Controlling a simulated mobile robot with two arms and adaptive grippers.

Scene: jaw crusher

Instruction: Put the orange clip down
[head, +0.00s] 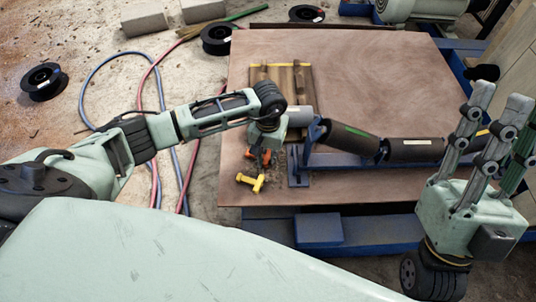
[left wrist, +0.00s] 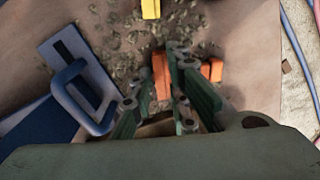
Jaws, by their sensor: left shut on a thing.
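My left gripper (head: 261,157) points down over the near left part of the brown plate (head: 222,175). It is shut on the orange clip (head: 252,153), and the clip shows on both sides of its fingers. In the left wrist view, the orange clip (left wrist: 160,75) is partly hidden by the green fingers of my left gripper (left wrist: 168,100). The clip is low over gravel; whether it touches the surface I cannot tell. My right gripper (head: 497,112) is raised at the right, fingers upward, open and empty.
A yellow piece (head: 250,183) lies just in front of the clip; it also shows in the left wrist view (left wrist: 150,8). A blue bracket with dark rollers (head: 350,140) stands right of my left gripper. A wooden pallet (head: 294,85) lies behind. The plate's back is clear.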

